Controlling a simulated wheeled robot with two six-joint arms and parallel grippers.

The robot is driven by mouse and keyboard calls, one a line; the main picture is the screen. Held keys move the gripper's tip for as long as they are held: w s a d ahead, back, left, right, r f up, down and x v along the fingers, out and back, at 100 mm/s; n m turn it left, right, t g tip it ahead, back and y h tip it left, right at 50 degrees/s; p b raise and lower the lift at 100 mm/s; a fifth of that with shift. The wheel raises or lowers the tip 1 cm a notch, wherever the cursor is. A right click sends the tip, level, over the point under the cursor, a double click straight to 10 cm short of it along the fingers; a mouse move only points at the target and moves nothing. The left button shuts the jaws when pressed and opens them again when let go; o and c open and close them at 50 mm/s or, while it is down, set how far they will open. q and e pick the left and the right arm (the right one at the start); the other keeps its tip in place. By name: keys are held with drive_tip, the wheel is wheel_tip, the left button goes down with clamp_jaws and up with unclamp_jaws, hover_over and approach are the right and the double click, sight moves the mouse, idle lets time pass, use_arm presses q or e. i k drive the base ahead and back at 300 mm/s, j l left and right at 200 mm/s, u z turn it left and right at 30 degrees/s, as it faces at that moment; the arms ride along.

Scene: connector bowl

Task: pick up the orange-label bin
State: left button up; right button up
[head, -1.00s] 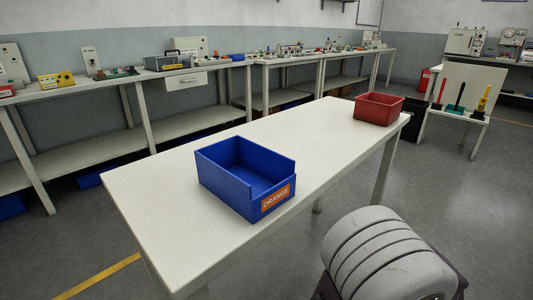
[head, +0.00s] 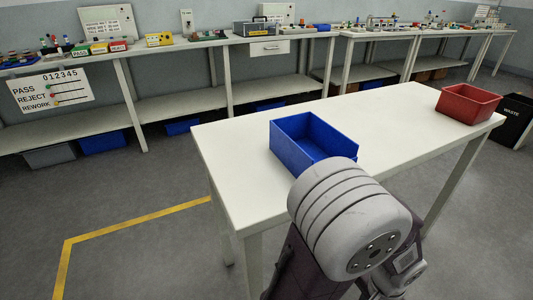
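The blue bin (head: 296,149) stands upright and open-topped on the white table (head: 235,150) in the head view, near the table's left half. My own arm link covers its front right part, so the orange label is hidden now; the earlier frame shows it reading ORANGE. The bin looks empty where I can see inside. Neither of my grippers shows in the view.
A red bin (head: 468,105) stands at the table's right end. A black waste bin (head: 515,122) is on the floor at the right. Workbenches (head: 170,97) line the back. Open floor with a yellow line (head: 140,219) lies to the left.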

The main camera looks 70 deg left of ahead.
sight(300, 141)
drive_tip(key=l+u, duration=0.15)
drive_tip(key=u, duration=1.55)
drive_tip(key=i+j+u, duration=0.25)
drive_tip(key=k+l, duration=0.05)
drive_tip(key=k, duration=0.05)
